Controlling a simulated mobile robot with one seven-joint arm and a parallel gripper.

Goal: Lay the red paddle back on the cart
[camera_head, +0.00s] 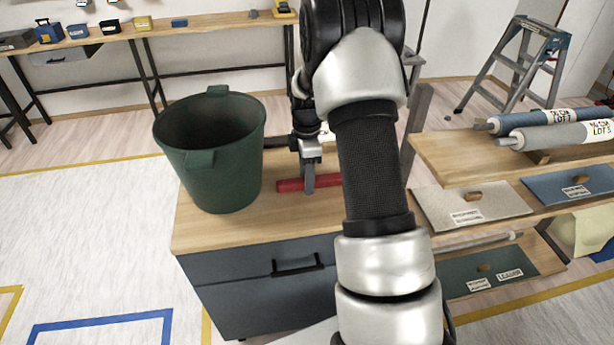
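The red paddle (290,186) shows as a long red bar at or just above the wooden top of the dark-fronted cart (225,236). Its right part is hidden behind my arm. I cannot tell whether it rests fully on the wood. My gripper (308,182) points down at the paddle, and one grey finger crosses in front of the red bar. The other finger is hidden, so I cannot see whether the fingers press on the paddle or stand apart around it.
A green bucket (210,160) stands on the cart, left of the paddle. On the right, a wooden rack (452,160) holds wallpaper rolls (550,128) and sample boards. A stepladder (520,65) stands behind it. A workbench (215,27) runs along the back. The cart's front left top is clear.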

